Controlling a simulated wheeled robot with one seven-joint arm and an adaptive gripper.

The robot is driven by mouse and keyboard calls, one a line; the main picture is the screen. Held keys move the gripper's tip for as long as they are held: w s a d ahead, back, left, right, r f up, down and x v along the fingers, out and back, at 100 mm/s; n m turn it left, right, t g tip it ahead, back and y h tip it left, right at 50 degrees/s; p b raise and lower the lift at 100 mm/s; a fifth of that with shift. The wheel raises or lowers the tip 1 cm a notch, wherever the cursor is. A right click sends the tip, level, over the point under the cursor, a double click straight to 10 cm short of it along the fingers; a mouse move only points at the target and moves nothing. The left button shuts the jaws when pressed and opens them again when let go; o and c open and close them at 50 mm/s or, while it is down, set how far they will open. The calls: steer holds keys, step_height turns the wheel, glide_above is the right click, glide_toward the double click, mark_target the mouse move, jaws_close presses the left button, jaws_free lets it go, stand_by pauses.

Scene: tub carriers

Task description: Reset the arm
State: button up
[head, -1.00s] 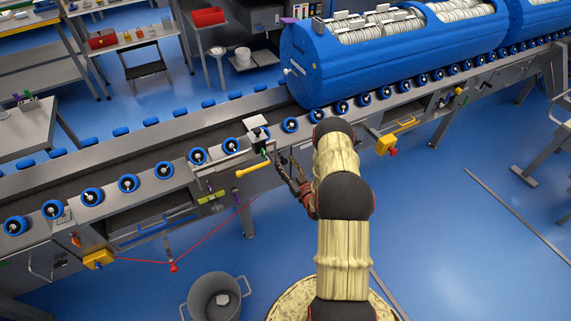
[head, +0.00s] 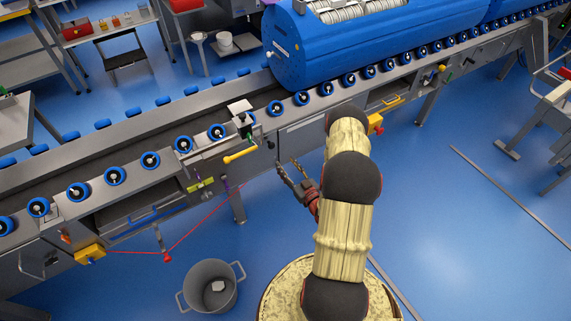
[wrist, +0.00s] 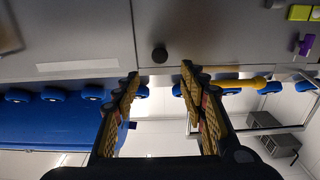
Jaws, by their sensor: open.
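My gripper (head: 290,174) is in front of the grey roller conveyor in the head view, apart from its side panel. Its two fingers stand apart and hold nothing. In the wrist view my gripper (wrist: 160,84) shows both patterned finger pads spread, with a round black knob (wrist: 159,55) on the grey panel seen between them. My arm reaches up from the round base at the bottom of the head view and bends left to the gripper.
A blue tub carrier (head: 350,52) rests on the conveyor (head: 62,215) at the upper right. A yellow handle (head: 241,156) juts from the conveyor left of my gripper. A grey bin (head: 210,288) stands on the floor at lower left. The floor at right is largely clear.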

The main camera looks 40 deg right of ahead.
stand_by(0.4)
steer(key=s+a+f+m+g+y, duration=0.2)
steer(key=s+f+g, duration=0.95)
steer(key=f, duration=0.35)
steer(key=s+a+r+g, duration=0.1)
steer(key=a+r+g, duration=0.15)
steer(key=r, duration=0.65)
steer(key=s+a+r+g+y, duration=0.15)
steer(key=a+r, duration=0.25)
steer(key=r, duration=0.6)
steer(key=s+a+r+g, duration=0.2)
steer(key=a+r+g, duration=0.1)
steer(key=r, duration=0.6)
steer(key=s+a+r+n+t, duration=0.2)
steer(key=a+r+t, duration=0.1)
steer(key=a+r, duration=0.8)
steer(key=s+a+r+n+t, duration=0.1)
steer(key=a+r+n+t, duration=0.1)
steer(key=a+r, duration=1)
step_height(320, 180, up, 7)
steer(key=shift+s+r+n+t, duration=0.1)
steer(key=shift+s+n+t, duration=0.25)
steer(key=shift+t, duration=0.4)
